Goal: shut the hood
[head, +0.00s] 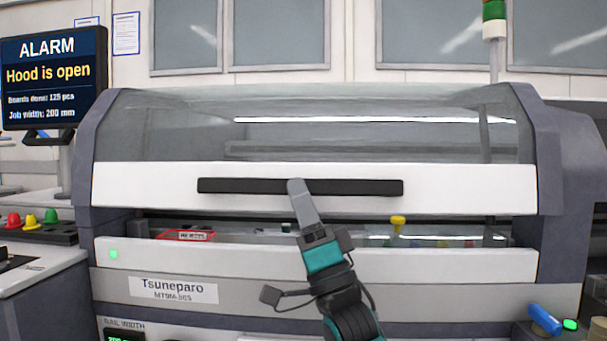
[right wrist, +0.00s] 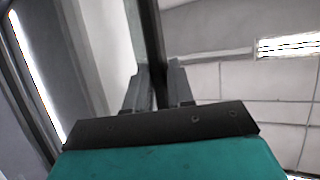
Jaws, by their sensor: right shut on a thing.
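The hood (head: 150,187) of the machine is a clear curved window with a white front panel and a long black handle bar (head: 240,186). A gap shows between the white panel and the machine's lower white front (head: 180,257), so the hood is partly open. My right gripper (head: 295,186) is at the middle of the handle bar and shut on it. In the right wrist view the handle bar (right wrist: 150,40) runs between the fingers. My left gripper is not in view.
A screen (head: 52,75) at the left reads "ALARM, Hood is open". Colored buttons (head: 31,220) sit on a panel below it. A red-edged tray (head: 186,235) and a yellow knob (head: 398,221) show in the gap. A blue item (head: 544,318) lies at the lower right.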

